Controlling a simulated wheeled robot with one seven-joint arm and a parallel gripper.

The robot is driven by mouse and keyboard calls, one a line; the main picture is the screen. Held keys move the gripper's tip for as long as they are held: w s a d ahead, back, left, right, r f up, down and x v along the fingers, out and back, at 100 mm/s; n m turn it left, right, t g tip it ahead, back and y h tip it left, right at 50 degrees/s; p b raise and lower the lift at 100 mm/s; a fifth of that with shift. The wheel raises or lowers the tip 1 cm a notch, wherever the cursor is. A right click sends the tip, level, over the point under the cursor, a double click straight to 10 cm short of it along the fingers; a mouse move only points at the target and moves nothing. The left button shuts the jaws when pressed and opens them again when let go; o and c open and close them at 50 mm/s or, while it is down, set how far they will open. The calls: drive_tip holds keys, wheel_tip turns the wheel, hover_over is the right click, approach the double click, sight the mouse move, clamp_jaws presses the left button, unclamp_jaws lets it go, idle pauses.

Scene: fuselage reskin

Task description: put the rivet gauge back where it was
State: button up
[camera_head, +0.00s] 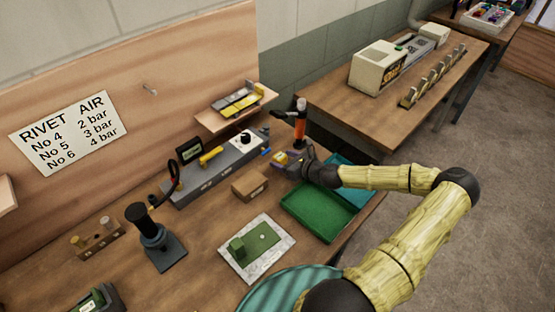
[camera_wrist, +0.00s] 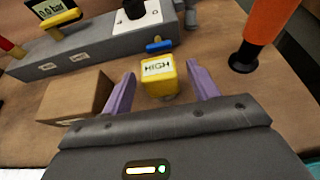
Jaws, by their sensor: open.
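A yellow block with a white label reading HIGH (camera_wrist: 159,77) stands on the bench, and it also shows in the head view (camera_head: 281,159). My gripper (camera_wrist: 161,69) is open, with its purple fingers on either side of the block and gaps showing at both sides. In the head view my gripper (camera_head: 291,161) is low over the bench at the right end of a grey air unit (camera_head: 215,170). Nothing in view is labelled as the rivet gauge, so I cannot tell for certain which thing it is.
A cardboard box (camera_head: 250,186) sits left of my gripper; an orange-and-black tool (camera_head: 300,122) stands behind it. A green tray (camera_head: 315,212) and a teal tray (camera_head: 345,180) lie nearby. A small shelf (camera_head: 208,122) holds yellow and grey items. A white mat (camera_head: 238,268) carries green parts.

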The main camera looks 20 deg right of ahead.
drive_tip(key=b+v, duration=0.1)
drive_tip(key=v, duration=0.6)
drive_tip(key=shift+s+d+r, duration=0.15)
drive_tip(key=shift+s, duration=0.2)
